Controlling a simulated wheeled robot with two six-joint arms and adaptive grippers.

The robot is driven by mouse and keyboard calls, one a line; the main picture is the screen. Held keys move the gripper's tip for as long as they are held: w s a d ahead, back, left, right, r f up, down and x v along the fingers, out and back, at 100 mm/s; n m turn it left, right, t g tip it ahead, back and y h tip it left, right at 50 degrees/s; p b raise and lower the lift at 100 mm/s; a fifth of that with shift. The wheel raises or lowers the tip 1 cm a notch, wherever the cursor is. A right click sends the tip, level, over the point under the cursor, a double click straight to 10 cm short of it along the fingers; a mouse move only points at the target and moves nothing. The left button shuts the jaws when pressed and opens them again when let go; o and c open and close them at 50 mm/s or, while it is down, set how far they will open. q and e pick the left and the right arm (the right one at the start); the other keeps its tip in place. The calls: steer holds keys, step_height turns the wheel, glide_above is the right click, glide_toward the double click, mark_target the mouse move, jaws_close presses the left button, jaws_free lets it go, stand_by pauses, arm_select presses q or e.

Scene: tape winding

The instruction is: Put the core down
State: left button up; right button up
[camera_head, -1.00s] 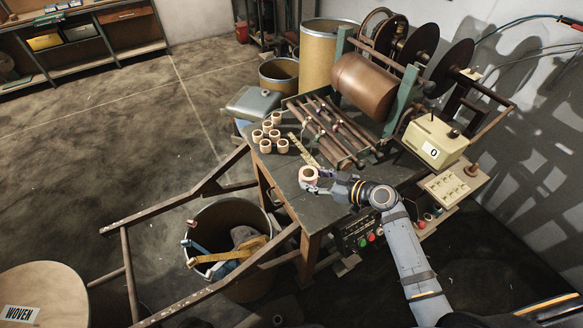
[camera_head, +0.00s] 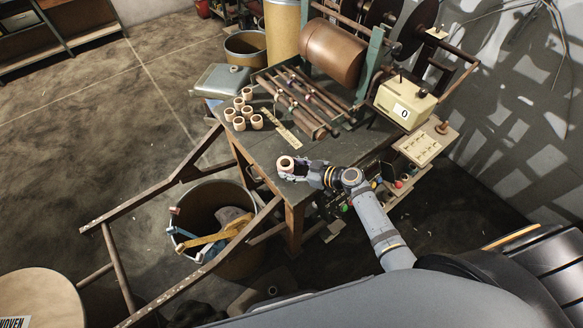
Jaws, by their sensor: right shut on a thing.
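A small ring-shaped core (camera_head: 285,163), pale tan with a dark hole, is at the tip of my right gripper (camera_head: 288,168). The gripper is shut on it, over the front part of the dark worktable (camera_head: 265,149). Whether the core touches the tabletop is hard to tell. Several similar cores (camera_head: 241,113) stand in a cluster at the table's left back corner. My left gripper is not in view.
A winding machine with a brown drum (camera_head: 333,52) and rods stands at the table's back. A ruler (camera_head: 281,128) lies nearby. A cream counter box (camera_head: 404,101) is at right. A bin (camera_head: 214,207) with tools stands below left.

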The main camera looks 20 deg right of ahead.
steer(key=shift+f, duration=0.3)
steer(key=o, duration=0.9)
steer(key=shift+r, duration=0.1)
steer(key=shift+o, duration=1.2)
steer(key=shift+r, duration=0.1)
steer(key=shift+r+p, duration=0.35)
steer(key=shift+p, duration=0.1)
steer(key=b+v, duration=0.1)
steer(key=v, duration=0.6)
steer(key=b+v, duration=0.1)
steer(key=v, duration=0.2)
steer(key=shift+s+d+f+b, duration=0.15)
steer(key=shift+s+d+b, duration=0.1)
steer(key=shift+d+b, duration=0.1)
steer(key=shift+s+d+r, duration=0.3)
steer(key=shift+s+r, duration=0.05)
